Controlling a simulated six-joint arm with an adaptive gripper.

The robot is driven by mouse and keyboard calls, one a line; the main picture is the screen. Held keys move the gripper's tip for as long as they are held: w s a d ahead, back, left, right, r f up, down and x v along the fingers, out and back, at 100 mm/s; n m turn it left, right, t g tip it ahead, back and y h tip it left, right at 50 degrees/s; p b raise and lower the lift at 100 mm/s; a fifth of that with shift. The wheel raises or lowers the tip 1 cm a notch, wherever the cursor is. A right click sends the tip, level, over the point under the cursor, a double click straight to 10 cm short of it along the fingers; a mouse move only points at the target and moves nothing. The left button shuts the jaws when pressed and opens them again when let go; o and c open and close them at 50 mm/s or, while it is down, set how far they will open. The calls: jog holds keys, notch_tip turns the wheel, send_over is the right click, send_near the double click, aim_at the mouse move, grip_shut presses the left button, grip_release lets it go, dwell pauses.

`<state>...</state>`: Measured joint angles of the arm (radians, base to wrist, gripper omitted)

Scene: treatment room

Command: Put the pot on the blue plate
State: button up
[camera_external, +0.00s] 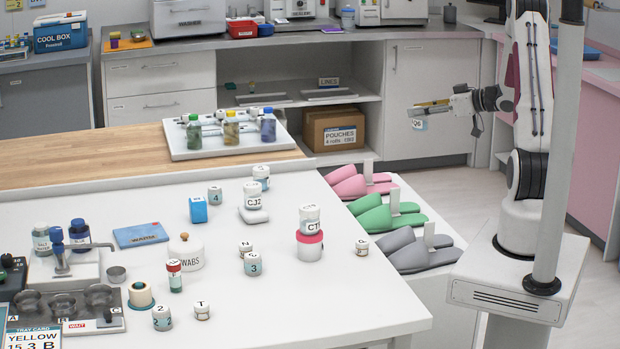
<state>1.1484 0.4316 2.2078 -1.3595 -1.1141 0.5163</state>
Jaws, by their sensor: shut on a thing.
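My gripper (428,107) is at the right, well above the floor and to the right of the white table. It is shut on a small pale pot (420,125) with a dark-lettered label that looks like "Q6"; the fingers hide part of it. The blue plate (141,235) lies flat on the left part of the white table, with a dark label on it and nothing standing on it. My gripper is far to the right of the plate.
Several labelled white pots stand on the table, including a stack (309,222) on a pink-banded one. A swabs jar (185,252), a blue box (198,209) and a metal tap (62,250) are near the plate. A bottle tray (180,150) stands behind.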

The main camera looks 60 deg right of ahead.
jog(key=shift+y, duration=0.3)
jog(key=w, duration=0.6)
jog(key=w+a, duration=0.1)
jog(key=w, duration=0.2)
jog(key=shift+w, duration=0.35)
jog(key=shift+c, duration=0.2)
jog(key=w+a, duration=0.4)
jog(key=w, duration=0.5)
jog(key=shift+w+r+n, duration=0.25)
jog(key=shift+w+n, duration=0.05)
jog(key=shift+n, duration=0.1)
jog(key=shift+o, duration=0.2)
jog(key=w+a+y, duration=0.1)
jog(key=w+a, duration=0.5)
jog(key=w, duration=0.3)
jog(key=shift+a+r, duration=0.2)
jog(key=shift+a, duration=0.15)
jog(key=w+a+n+y, duration=0.1)
jog(key=w+a, duration=0.5)
jog(key=a, duration=0.4)
jog(key=w+a, duration=0.7)
jog(key=a, duration=0.4)
jog(key=w+a+n+g+y, duration=0.1)
jog(key=a+n+y, duration=0.15)
jog(key=a, duration=3.05)
jog(key=shift+y, duration=0.25)
notch_tip(320, 180, down, 6)
jog(key=shift+r, duration=0.1)
